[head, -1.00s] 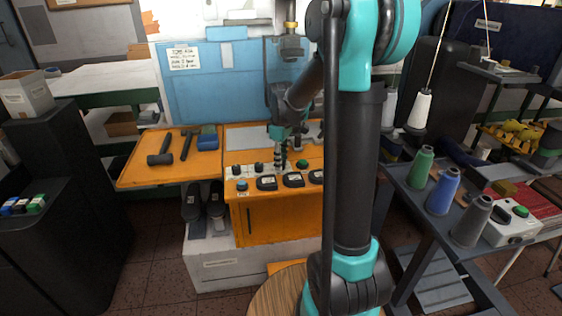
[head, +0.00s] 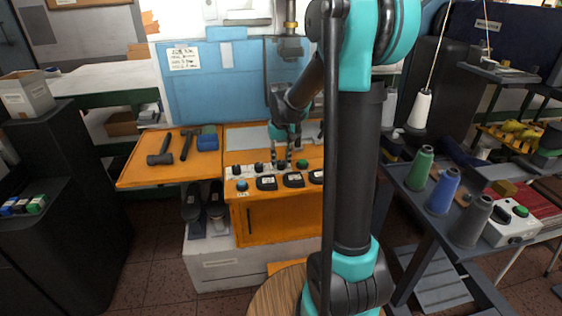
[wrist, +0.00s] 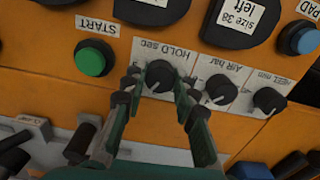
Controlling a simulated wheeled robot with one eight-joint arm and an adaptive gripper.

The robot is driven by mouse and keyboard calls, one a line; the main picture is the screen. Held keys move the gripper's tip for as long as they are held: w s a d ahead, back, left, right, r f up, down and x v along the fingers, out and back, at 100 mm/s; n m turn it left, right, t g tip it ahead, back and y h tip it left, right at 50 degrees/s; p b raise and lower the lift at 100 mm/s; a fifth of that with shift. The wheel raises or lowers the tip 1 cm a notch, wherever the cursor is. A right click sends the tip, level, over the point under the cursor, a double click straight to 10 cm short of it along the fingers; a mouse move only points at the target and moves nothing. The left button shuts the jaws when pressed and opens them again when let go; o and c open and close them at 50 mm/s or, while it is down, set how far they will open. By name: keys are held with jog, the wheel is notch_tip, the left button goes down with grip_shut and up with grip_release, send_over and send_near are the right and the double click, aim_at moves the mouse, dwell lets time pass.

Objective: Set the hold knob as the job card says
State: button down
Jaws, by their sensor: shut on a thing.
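The hold knob (wrist: 160,76) is a small dark knob on a white plate marked "HOLD sec", upside down in the wrist view. My gripper (wrist: 161,79) has one finger on each side of it and is shut on it. The knob's pointer is hard to read between the fingers. In the head view my gripper (head: 281,161) reaches down to the orange panel (head: 275,215) and hides this knob. The job card (head: 184,58) is a white sheet at the upper left of the blue board; its writing is too small to read.
The AIR bar knob (wrist: 220,88) and heel knob (wrist: 268,100) sit close beside the hold knob. The green START button (wrist: 94,58) is on its other side. Black size pads (head: 267,183) line the front. Hammers (head: 160,157) lie on the left shelf.

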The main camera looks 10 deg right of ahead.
aim_at(281, 162)
jog(key=shift+m, duration=1.5)
jog(key=c, duration=1.2)
grip_release()
jog(key=shift+r, duration=0.15)
notch_tip(281, 162, up, 12)
jog(key=shift+f, duration=0.15)
